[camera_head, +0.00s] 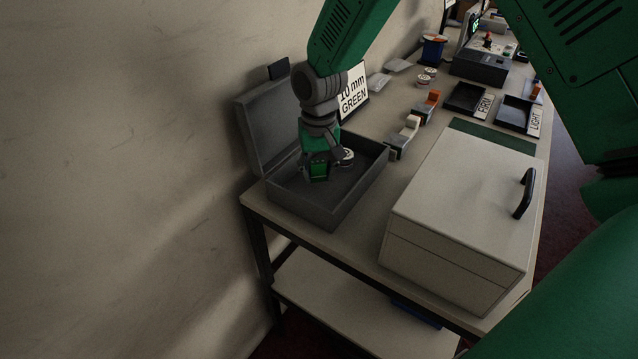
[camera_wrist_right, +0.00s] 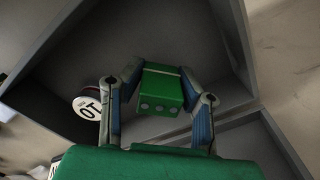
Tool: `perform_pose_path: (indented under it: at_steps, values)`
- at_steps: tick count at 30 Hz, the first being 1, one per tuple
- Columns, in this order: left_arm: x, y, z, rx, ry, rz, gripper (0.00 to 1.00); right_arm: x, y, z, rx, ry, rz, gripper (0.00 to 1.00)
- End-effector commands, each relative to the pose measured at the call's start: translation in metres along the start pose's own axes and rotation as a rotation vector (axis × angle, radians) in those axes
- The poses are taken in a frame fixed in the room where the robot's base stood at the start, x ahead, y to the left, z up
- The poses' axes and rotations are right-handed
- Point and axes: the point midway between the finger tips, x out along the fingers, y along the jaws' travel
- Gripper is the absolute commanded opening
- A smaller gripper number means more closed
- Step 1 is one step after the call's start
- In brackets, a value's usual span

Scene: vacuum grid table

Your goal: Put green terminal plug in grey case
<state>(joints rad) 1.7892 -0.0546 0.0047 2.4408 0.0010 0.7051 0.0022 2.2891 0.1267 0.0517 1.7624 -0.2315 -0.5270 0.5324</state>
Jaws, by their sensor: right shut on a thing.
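The grey case (camera_head: 322,217) stands at the near left corner of the table with its lid up; its inside wall also shows in the wrist view (camera_wrist_right: 215,45). My right gripper (camera_head: 318,158) is inside the open case, pointing down. It is shut on the green terminal plug (camera_wrist_right: 163,88), a green block with round holes in its end. Each finger presses one side of the plug. In the head view the plug (camera_head: 318,172) is low in the case, partly hidden by the fingers. I cannot tell whether it touches the floor. My left gripper is not in view.
A "10 mm GREEN" sign (camera_head: 353,92) stands behind. A large beige box (camera_head: 465,200) with a black handle is to the right. Small clamps (camera_head: 404,137) and black trays (camera_head: 466,99) lie farther back.

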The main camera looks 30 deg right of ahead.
Motion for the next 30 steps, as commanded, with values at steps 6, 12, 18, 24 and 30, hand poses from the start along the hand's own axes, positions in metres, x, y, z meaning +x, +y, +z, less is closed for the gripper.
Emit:
perform_pose_path:
  at_steps: [6,12,18,24,30]
  values:
    - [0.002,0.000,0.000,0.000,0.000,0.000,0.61,0.030,0.002,0.001,-0.001,-0.004,0.000,0.00]
    - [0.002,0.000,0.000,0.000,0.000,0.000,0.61,0.036,0.002,0.000,0.000,-0.001,-0.001,0.00]
    - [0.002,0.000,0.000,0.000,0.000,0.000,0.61,0.035,0.002,0.001,-0.001,-0.002,-0.001,0.50]
    - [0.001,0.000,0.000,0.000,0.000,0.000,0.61,0.035,0.001,0.000,-0.001,-0.001,0.000,0.50]
    - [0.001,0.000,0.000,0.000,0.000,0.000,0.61,0.018,0.002,-0.001,0.000,0.002,-0.002,0.50]
